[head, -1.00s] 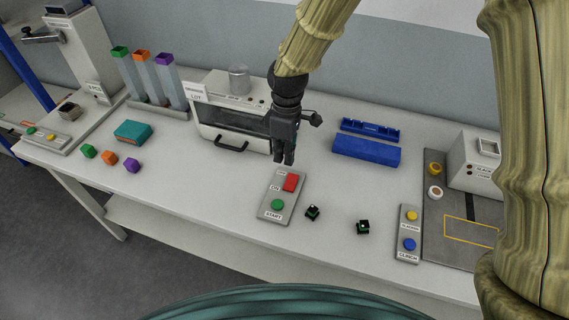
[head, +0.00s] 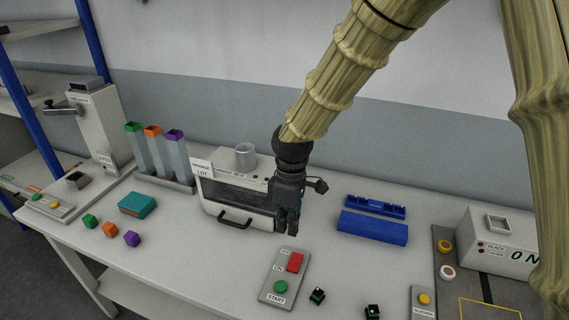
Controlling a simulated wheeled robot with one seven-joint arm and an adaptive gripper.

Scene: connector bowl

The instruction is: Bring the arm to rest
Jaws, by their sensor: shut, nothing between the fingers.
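My gripper (head: 287,228) hangs fingers-down above the bench in the head view, in front of the right end of the oven-like box. Its fingers are together and hold nothing. My arm reaches down to it from the upper right. The grey button panel (head: 279,275), with a red switch and a green START button, lies just below the gripper in the picture, with a gap between them.
A blue block (head: 373,228) and blue rack (head: 375,207) lie to the right. The oven-like box (head: 236,198) carries a metal cup (head: 245,157). Green, orange and purple cubes (head: 110,229) lie left. Bare bench lies between cubes and panel.

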